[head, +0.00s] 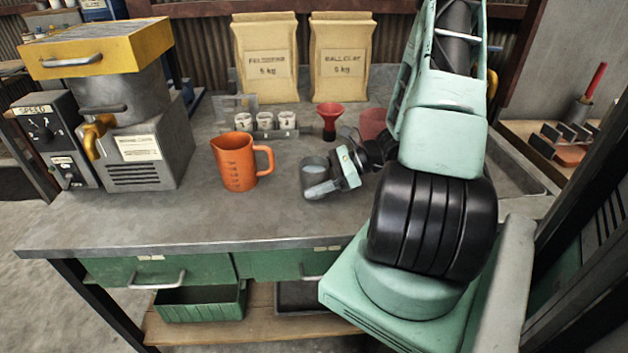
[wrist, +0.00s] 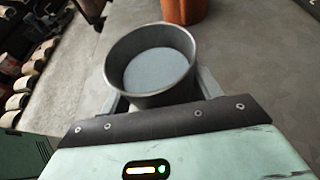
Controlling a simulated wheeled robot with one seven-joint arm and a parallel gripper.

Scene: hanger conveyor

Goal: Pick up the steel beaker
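The steel beaker (head: 314,174) is a small grey metal cup, upright at the middle of the bench, with pale blue-grey contents. In the wrist view the beaker (wrist: 150,68) shows its round rim and the contents inside. My gripper (head: 328,174) is low at the beaker from the right, with one finger on each side of it. In the wrist view my gripper (wrist: 165,98) has both fingers close along the beaker's sides, partly hidden by it. I cannot tell whether they press on it, or whether its base touches the bench.
An orange jug (head: 236,163) stands just left of the beaker. A rack of small cups (head: 265,122), a red funnel (head: 330,115) and two paper sacks (head: 266,60) stand behind. A grey machine (head: 140,135) is at the left. The bench front (head: 200,222) is clear.

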